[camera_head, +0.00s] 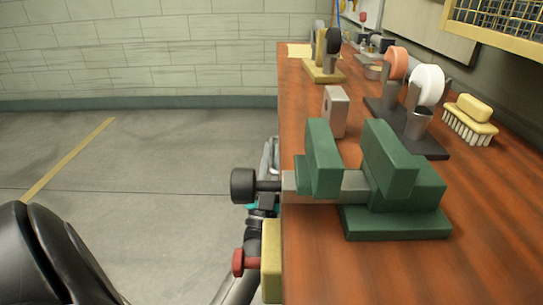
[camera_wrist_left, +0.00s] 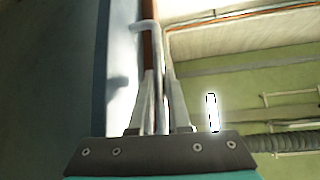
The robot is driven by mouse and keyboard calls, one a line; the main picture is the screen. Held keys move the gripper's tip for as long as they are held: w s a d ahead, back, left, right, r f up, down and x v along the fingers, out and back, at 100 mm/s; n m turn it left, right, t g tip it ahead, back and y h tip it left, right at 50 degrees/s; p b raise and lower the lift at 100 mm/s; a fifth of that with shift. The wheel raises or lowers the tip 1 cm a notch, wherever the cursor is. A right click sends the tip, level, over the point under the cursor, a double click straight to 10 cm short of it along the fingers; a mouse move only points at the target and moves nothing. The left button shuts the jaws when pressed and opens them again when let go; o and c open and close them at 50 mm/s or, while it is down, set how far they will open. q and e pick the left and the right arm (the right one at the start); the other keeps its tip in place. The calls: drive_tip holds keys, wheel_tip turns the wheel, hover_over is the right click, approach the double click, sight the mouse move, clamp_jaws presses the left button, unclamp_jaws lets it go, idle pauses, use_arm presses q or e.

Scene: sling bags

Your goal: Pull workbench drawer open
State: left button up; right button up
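The workbench (camera_head: 330,265) has a reddish-brown wooden top and runs away from me on the right of the head view. The drawer front is hidden below its left edge. My left gripper (camera_head: 268,180) is low beside that edge, partly hidden behind the vise's black knob. In the left wrist view, its two grey fingers (camera_wrist_left: 158,100) stand close together on either side of a thin grey bent bar, the drawer handle (camera_wrist_left: 147,35). They look shut on it. How far the drawer is out cannot be seen. My right gripper is out of view.
A green vise (camera_head: 395,165) stands on the near bench top, its black knob (camera_head: 243,186) jutting past the edge. A red knob (camera_head: 238,262) juts out lower down. A brush (camera_head: 470,120) and tool stands sit farther back. The floor at left is clear.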

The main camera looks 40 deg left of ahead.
use_arm(q)
clamp_jaws()
idle(1.1)
